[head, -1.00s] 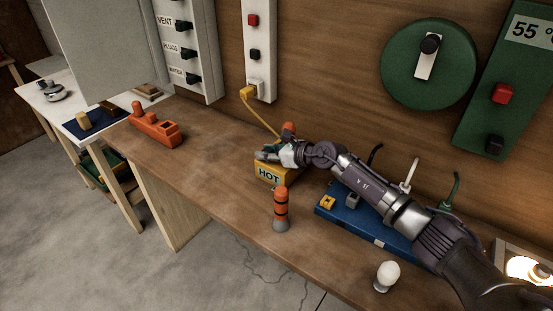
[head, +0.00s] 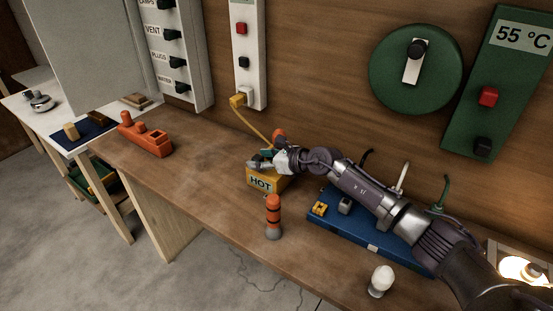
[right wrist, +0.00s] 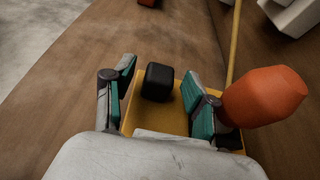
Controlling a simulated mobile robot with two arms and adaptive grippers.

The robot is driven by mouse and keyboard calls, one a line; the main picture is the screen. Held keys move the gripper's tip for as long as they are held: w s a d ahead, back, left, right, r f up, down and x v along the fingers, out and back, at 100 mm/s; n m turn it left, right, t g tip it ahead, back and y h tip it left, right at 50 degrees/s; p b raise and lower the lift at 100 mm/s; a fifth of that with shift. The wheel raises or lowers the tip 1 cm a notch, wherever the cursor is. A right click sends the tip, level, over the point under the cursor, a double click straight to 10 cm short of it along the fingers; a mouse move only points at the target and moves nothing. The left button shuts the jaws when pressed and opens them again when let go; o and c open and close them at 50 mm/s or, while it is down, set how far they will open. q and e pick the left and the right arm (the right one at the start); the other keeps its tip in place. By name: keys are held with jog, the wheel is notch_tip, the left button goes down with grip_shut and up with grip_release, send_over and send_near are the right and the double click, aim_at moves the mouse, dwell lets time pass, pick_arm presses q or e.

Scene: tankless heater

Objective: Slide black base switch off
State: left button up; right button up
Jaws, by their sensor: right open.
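A yellow box labelled HOT (head: 261,183) sits on the wooden workbench. In the right wrist view a black block-shaped switch knob (right wrist: 158,81) stands up from the yellow top of this box (right wrist: 176,122). My right gripper (head: 258,162) is over the box. In the right wrist view its teal-padded fingers are spread, one on each side of the black knob, with a visible gap to both. In the head view the hand hides the knob. My left gripper is in no view.
An orange knob (right wrist: 262,97) stands close beside the right finger. A yellow cable (head: 257,122) runs from the box to the wall strip (head: 247,60). An orange-black cylinder (head: 273,214) stands in front, and a blue board (head: 350,233) lies to the right.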

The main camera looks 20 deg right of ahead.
jog(key=v, duration=1)
jog(key=shift+r, duration=0.1)
